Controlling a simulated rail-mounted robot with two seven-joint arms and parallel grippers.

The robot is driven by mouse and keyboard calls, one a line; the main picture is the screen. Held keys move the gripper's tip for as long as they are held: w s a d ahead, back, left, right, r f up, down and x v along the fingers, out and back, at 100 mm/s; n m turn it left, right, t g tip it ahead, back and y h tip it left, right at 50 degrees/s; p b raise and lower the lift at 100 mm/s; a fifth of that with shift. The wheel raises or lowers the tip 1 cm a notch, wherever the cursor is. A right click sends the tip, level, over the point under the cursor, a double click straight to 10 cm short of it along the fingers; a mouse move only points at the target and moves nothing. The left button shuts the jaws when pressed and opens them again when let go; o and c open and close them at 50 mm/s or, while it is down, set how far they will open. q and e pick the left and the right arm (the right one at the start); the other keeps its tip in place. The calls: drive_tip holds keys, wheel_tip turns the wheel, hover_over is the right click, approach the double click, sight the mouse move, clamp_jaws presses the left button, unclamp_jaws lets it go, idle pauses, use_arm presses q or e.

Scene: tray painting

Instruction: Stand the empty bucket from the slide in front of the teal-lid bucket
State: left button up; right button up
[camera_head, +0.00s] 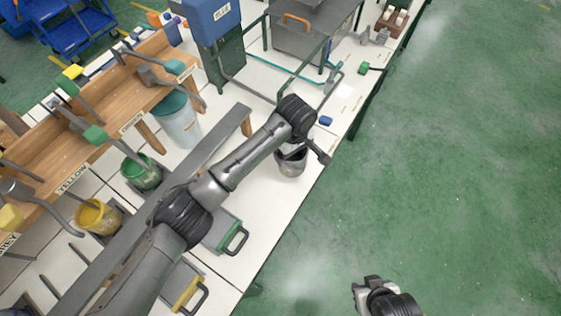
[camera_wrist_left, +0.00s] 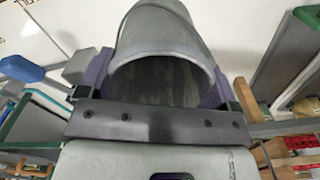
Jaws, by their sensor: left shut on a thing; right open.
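The empty grey bucket (camera_head: 291,163) is under my left wrist near the table's right edge, right of the grey slide (camera_head: 213,143). My left gripper (camera_wrist_left: 160,85) is shut on it, with a finger on each side; the arm partly hides the gripper in the head view. The bucket's dark, empty inside (camera_wrist_left: 155,80) shows in the left wrist view. I cannot tell whether its base touches the table. The teal-lid bucket (camera_head: 178,123) stands left of the slide, by the wooden shelf. My right gripper (camera_head: 366,288) is open and empty over the green floor.
A green paint bucket (camera_head: 142,172) and a yellow one (camera_head: 98,216) stand along the wooden shelf (camera_head: 110,100). Green-marked (camera_head: 226,233) and yellow-marked (camera_head: 187,287) trays lie near the front edge. A small blue block (camera_head: 326,121) lies beyond the grey bucket.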

use_arm(q)
drive_tip(key=a+f, duration=0.1)
drive_tip(key=a, duration=0.2)
drive_tip(key=shift+w+f, duration=0.15)
drive_tip(key=shift+f, duration=0.25)
drive_tip(key=shift+a+f+b, duration=0.1)
drive_tip(key=shift+f+b, duration=0.75)
drive_tip(key=shift+f, duration=1.2)
drive_tip(key=o, duration=1.4)
drive_tip(key=shift+f, duration=0.15)
wheel_tip(320, 180, up, 12)
drive_tip(key=p, duration=0.3)
drive_tip(key=shift+r, duration=0.2)
